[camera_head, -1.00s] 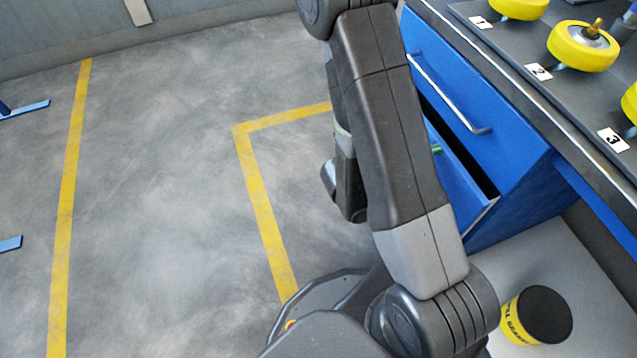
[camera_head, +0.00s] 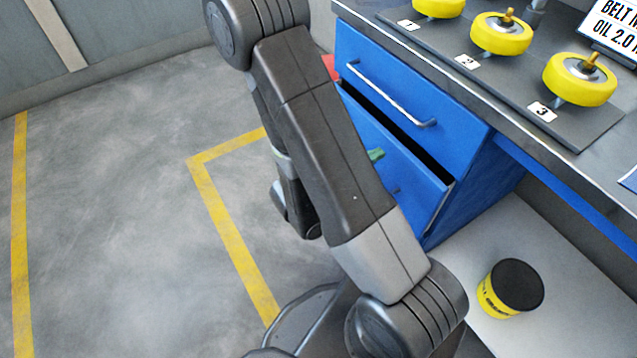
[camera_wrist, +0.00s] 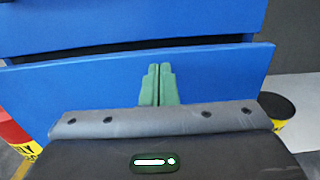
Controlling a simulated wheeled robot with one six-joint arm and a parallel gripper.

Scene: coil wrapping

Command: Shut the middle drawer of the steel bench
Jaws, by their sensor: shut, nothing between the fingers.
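The steel bench has blue drawers, and its middle drawer (camera_head: 425,182) stands partly out below the top drawer (camera_head: 400,82). A dark gap shows above its front. In the wrist view the middle drawer's blue front (camera_wrist: 225,82) spans the picture, with a narrow dark gap above it. My gripper (camera_wrist: 157,84) has its green fingers together, empty, in front of that drawer face. I cannot tell whether the tips touch it. In the head view only a bit of the green fingers (camera_head: 376,155) shows beside my arm, which hides part of the drawer.
Yellow wheel-shaped parts (camera_head: 500,34) stand at numbered spots on the bench top (camera_head: 480,85). A yellow tub with a black lid (camera_head: 512,287) stands on the pale surface at the lower right. Open grey floor with yellow lines (camera_head: 225,220) lies left of my arm.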

